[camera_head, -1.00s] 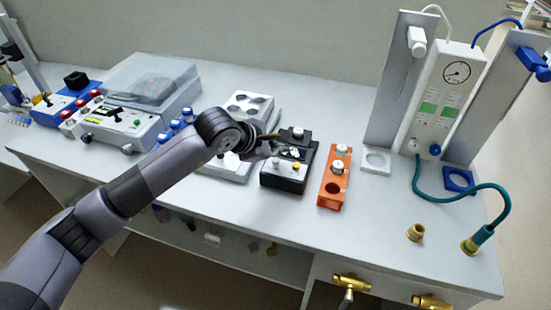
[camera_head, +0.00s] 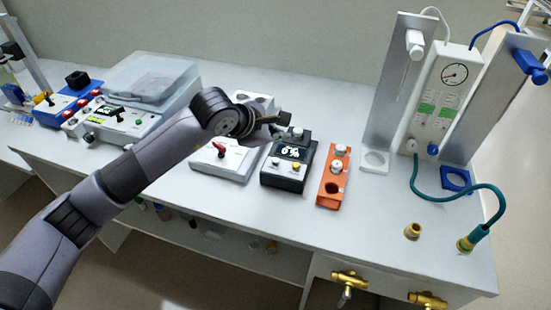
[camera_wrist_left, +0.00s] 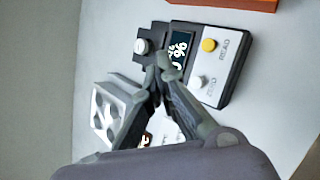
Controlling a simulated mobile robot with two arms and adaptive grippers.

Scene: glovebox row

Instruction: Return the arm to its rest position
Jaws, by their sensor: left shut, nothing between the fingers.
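My left arm comes in from the left in the head view, and its gripper (camera_head: 278,124) hangs over the back of the black meter box (camera_head: 284,172). The fingers are shut with nothing between them. In the left wrist view the closed gripper (camera_wrist_left: 157,72) points at the meter box (camera_wrist_left: 221,83), beside its display and its white and yellow buttons. The fingertips look apart from the box, but the exact gap is hard to judge. My right gripper is not in view.
An orange rack (camera_head: 330,190) with white-capped vials stands right of the meter. A white device with a red lever (camera_head: 226,162) stands left, partly behind my arm. A clear-lidded machine (camera_head: 150,85) is farther left.

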